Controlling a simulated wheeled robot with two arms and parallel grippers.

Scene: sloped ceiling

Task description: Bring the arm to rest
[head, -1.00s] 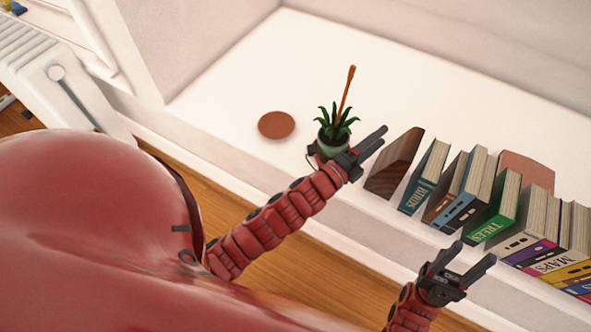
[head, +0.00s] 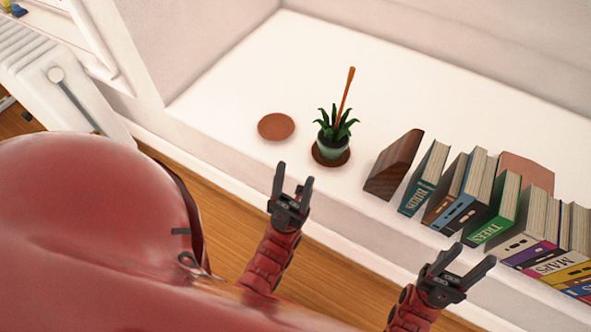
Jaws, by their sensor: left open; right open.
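My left gripper (head: 293,184) is open and empty, its fingers pointing up the picture, in front of the white ledge and apart from the plant. My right gripper (head: 468,263) is open and empty in front of the row of books. A potted plant (head: 334,149) with green spiky leaves and a pale green pot stands upright on a brown round coaster (head: 330,161) on the ledge. An orange-brown stick (head: 346,92) rises from the pot.
A second, empty round coaster (head: 276,127) lies left of the plant on the white ledge (head: 370,75). A wooden wedge bookend (head: 395,166) and several leaning books (head: 496,212) stand to the right. A white radiator (head: 55,75) is at the far left. The ledge's back is clear.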

